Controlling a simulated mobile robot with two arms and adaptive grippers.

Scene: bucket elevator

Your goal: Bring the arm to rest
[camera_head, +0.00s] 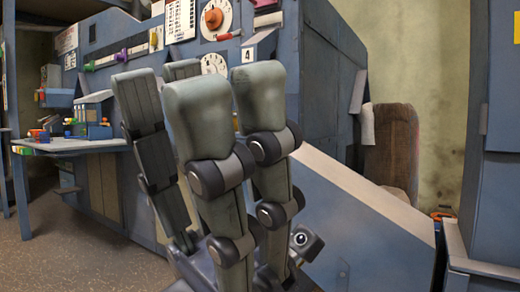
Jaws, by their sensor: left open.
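My left gripper (192,105) fills the middle foreground, very close to the camera. Its fingers point upward. Grey-green rounded fingers with dark joints stand in front and to the right, and flatter dark fingers stand behind and to the left. The fingers are apart, so it is open, and I see nothing held between them. The gripper hides part of the blue machine (325,85) behind it. The rest of the left arm is mostly out of the picture. My right gripper is not in view.
A work shelf (70,146) with small coloured items stands at the left. The machine panel carries a white dial (217,18) and posters. A blue cabinet (498,200) stands at the right edge. Bare floor (75,255) shows at lower left.

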